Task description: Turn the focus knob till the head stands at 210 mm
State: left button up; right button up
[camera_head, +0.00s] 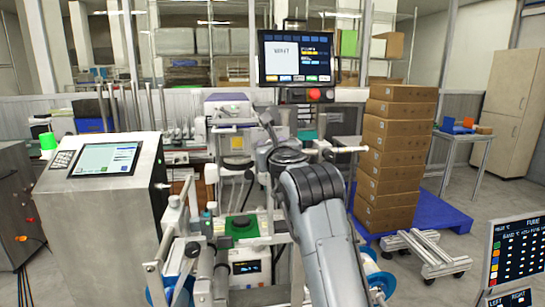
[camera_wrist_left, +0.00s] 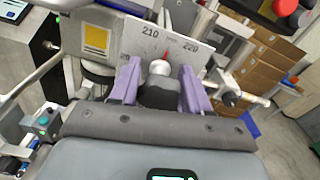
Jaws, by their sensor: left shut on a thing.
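In the left wrist view, my left gripper (camera_wrist_left: 160,88) has its two purple fingers on either side of a dark knob (camera_wrist_left: 160,95) and is shut on it. A rounded silver part (camera_wrist_left: 160,68) shows just beyond the knob. Behind it is a pale scale plate (camera_wrist_left: 135,38) marked 210, 220 and mm. A red pointer (camera_wrist_left: 167,56) stands between the 210 and 220 marks, roughly midway; the exact reading is too small to tell. In the head view my grey arm hides the knob and the fingertips. My right gripper is in neither view.
A monitor (camera_head: 296,58) with a red button (camera_head: 314,94) stands above the machine. A steel console (camera_head: 95,200) is at the left. Stacked cardboard boxes (camera_head: 395,150) stand on a blue pallet (camera_head: 450,216) at the right. A metal bar (camera_wrist_left: 45,73) runs left of the fingers.

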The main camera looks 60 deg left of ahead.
pick_arm(q)
jog(key=shift+s+r+n+y+b, duration=0.3)
jog(key=shift+r+n+b, duration=0.25)
jog(key=shift+r+n, duration=0.4)
jog(key=shift+n, duration=0.45)
grip_shut()
jog(key=shift+c, duration=0.9)
grip_release()
jog(key=shift+w+a, duration=0.1)
jog(key=shift+a, duration=0.05)
jog(key=shift+o, duration=1.1)
jog(key=shift+w+f, duration=0.1)
jog(key=shift+w, duration=0.1)
jog(key=o, duration=0.5)
jog(key=shift+w+f, duration=0.3)
jog(key=shift+w, duration=0.05)
jog(key=o, duration=0.4)
jog(key=shift+s+f, duration=0.15)
jog(key=shift+f, duration=0.05)
jog(key=shift+o, duration=0.2)
jog(key=shift+s, duration=0.1)
jog(key=shift+r, duration=0.2)
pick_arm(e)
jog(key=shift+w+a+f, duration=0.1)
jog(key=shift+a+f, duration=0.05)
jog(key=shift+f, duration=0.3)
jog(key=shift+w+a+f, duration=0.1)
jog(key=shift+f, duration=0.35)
pick_arm(q)
jog(key=shift+r, duration=0.1)
